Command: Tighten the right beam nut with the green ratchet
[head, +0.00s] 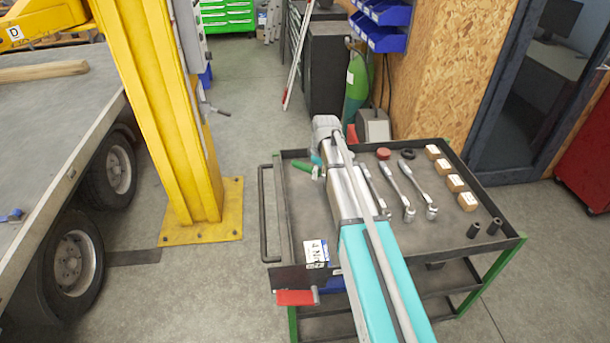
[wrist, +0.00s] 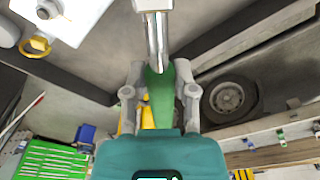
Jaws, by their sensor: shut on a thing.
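My gripper (wrist: 156,92) is shut on the green ratchet. In the wrist view, the ratchet's green handle (wrist: 159,84) lies between the two fingers, and its metal shank (wrist: 158,35) runs up out of the top edge. In the head view, the green handle (head: 303,167) shows to the left of my arm, above the back left of the tool cart; most of the gripper is hidden. A nut-like hexagonal part (wrist: 42,14) on a pale block shows at the wrist view's upper left, clear of the ratchet; I cannot tell whether it is the right beam nut.
The tool cart (head: 510,243) holds wrenches (head: 400,190), wooden blocks (head: 455,183) and dark sockets (head: 474,230). A yellow post (head: 160,110) stands between the cart and the flatbed trailer (head: 40,95). Grey floor is free between post and cart.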

